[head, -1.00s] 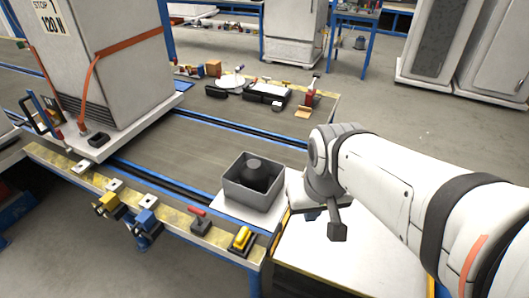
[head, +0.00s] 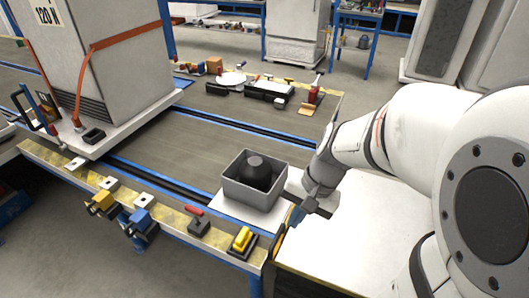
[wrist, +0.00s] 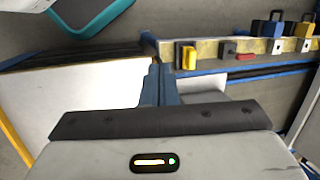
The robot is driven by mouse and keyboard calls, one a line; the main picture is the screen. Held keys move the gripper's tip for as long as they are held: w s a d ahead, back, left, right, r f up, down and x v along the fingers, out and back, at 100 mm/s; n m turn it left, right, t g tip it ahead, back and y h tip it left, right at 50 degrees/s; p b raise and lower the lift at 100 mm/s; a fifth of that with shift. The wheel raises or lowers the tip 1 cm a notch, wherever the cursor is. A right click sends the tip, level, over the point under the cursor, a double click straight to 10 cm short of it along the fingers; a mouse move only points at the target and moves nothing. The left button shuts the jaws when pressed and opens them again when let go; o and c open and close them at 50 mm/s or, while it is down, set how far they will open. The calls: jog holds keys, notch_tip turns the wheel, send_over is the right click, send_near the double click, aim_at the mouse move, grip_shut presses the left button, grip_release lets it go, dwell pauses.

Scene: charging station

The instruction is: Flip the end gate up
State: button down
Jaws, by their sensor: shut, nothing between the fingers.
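My gripper (head: 297,217) is shut and empty, with its blue fingers pointing down at the right end of the conveyor. In the wrist view the narrow blue fingers (wrist: 159,85) lie close together beyond the dark wrist edge. A dark, yellow-edged piece (head: 279,241), which seems to be the end gate, sits low at the conveyor end, between it and the white surface. The fingers are just above and beside it; I cannot tell whether they touch it. In the wrist view the gate is not clearly distinguishable.
A grey bin (head: 250,193) with a black round object stands left of my gripper. A yellow switch (head: 242,239) and a red-handled one (head: 197,222) sit on the front rail. A white surface (head: 330,245) lies right of the gate. A tall strapped cabinet (head: 115,65) stands on the conveyor.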

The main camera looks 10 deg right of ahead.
jog(key=w+d+f+m+t+y+b, duration=0.1)
jog(key=w+d+f+m+y+b, duration=0.15)
jog(key=f+m+b, duration=0.4)
jog(key=w+d+f+m+t+y+b, duration=0.1)
jog(key=w+f+m+y, duration=0.25)
jog(key=f, duration=0.65)
jog(key=m+t+b, duration=0.5)
jog(key=m+b, duration=0.1)
jog(key=m, duration=0.3)
send_near(286, 241)
notch_tip(286, 241, up, 3)
jog(key=shift+w+d+f, duration=0.1)
jog(key=shift+w, duration=0.1)
jog(key=shift+g, duration=0.3)
jog(key=b+x, duration=0.2)
jog(key=x, duration=0.8)
jog(key=shift+r, duration=0.3)
